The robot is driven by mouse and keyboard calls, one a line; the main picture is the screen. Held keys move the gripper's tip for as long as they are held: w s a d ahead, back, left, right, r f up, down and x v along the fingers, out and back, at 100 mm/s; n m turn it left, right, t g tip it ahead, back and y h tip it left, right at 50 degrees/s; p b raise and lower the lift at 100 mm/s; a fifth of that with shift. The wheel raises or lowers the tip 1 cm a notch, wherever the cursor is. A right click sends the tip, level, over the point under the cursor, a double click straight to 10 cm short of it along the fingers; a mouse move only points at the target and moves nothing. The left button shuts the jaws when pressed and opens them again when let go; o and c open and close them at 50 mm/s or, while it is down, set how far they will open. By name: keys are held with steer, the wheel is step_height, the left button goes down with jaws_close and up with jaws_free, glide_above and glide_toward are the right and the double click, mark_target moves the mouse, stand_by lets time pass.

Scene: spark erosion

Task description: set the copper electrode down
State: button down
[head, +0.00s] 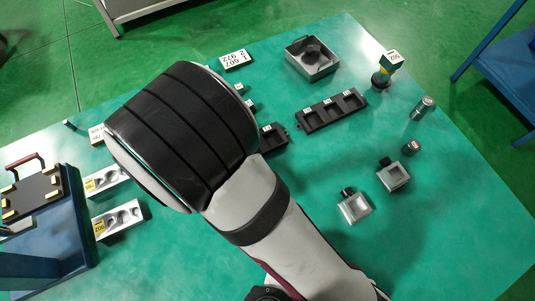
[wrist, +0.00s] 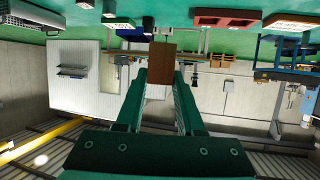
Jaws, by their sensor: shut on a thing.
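In the wrist view my gripper (wrist: 159,78) has two green fingers shut on a brown, copper-coloured block (wrist: 161,58), the copper electrode. The electrode sits between the fingertips and sticks out beyond them. The view looks out sideways, with the room upside down and the green table top (wrist: 230,5) along the upper edge. I cannot tell from it how far the electrode is from the table. In the head view my own arm hides the gripper and the electrode.
The green table (head: 440,220) holds a black three-pocket rack (head: 331,123), a dark holder (head: 276,148), a grey box (head: 298,66) and metal cylinders (head: 420,108). Two cavity blocks (head: 130,221) lie near a blue stand (head: 75,225). The table's front right is clear.

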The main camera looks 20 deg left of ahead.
steer(key=w+d+m+t+h, duration=0.2)
steer(key=w+d+m+h, duration=0.3)
steer(key=d+m+h, duration=0.45)
steer(key=s+d+f+m+g+h, duration=0.1)
steer(key=s+d+m+g+h, duration=0.15)
steer(key=d, duration=0.45)
steer(key=s+d+f+m+g+h, duration=0.1)
steer(key=d+f+m+h, duration=0.1)
steer(key=d+m+h, duration=0.3)
steer(key=shift+n, duration=0.7)
steer(key=f, duration=0.2)
steer(key=d+f, duration=0.1)
steer(key=f, duration=0.1)
steer(key=d+f, duration=0.1)
steer(key=f, duration=0.2)
steer(key=shift+s+d, duration=0.2)
steer(key=shift+s, duration=0.15)
steer(key=shift+f, duration=0.4)
steer(key=shift+f+g, duration=0.15)
steer(key=shift+g, duration=0.1)
steer(key=c, duration=0.5)
jaws_free()
